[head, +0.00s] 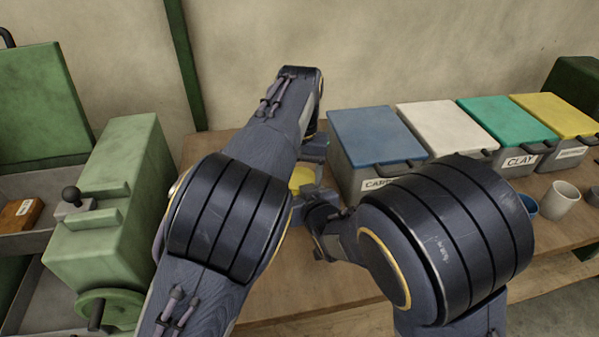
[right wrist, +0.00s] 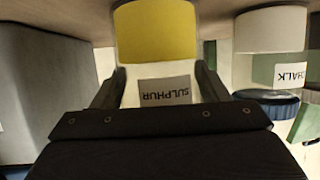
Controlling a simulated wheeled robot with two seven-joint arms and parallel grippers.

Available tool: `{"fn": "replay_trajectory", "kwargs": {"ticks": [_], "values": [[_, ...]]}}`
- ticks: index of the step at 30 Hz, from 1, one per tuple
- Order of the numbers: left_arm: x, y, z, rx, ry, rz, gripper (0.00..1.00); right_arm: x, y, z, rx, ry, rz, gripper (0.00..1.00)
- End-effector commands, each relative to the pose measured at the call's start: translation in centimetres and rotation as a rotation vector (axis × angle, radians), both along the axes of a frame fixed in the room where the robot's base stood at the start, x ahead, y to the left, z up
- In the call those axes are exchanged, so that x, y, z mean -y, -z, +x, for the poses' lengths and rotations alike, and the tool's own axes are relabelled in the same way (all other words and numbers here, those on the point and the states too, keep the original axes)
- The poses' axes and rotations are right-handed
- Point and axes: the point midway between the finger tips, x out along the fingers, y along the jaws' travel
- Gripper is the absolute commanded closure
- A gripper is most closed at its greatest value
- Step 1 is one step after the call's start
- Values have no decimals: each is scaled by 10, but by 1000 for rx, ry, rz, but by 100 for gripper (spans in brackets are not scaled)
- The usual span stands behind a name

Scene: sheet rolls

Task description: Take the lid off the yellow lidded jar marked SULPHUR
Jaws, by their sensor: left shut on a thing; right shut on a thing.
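The jar marked SULPHUR (right wrist: 160,82) appears upside down in the right wrist view, yellow at its base with a pale band bearing the label. In the head view a yellow part of it (head: 302,178) shows between my arms. My right gripper (right wrist: 158,88) is shut on the jar's body, one finger on each side near the label. My left gripper (head: 314,148) is at the jar's top, shut on its lid; the arm mostly hides this grip. The lid itself is hidden in the right wrist view.
A jar marked CHALK (right wrist: 272,60) with a dark blue lid stands close by. Lidded bins, including a blue-lidded one (head: 375,135), stand along the wall. A white cup (head: 560,200) is at right. A green machine (head: 110,200) stands at left. The wooden table (head: 300,285) is bare in front.

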Motion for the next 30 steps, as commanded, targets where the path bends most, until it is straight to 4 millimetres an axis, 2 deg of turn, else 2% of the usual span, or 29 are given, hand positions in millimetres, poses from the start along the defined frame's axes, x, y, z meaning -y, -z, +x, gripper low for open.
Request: {"fn": "replay_trajectory", "kwargs": {"ticks": [2,9,30], "values": [[0,0,0,0,-13,0,63,0,-1,0,2,0,2,96],[0,-1,0,1,-247,0,63,0,-1,0,1,0,1,96],[0,-3,0,1,-241,0,63,0,-1,0,2,0,2,96]]}}
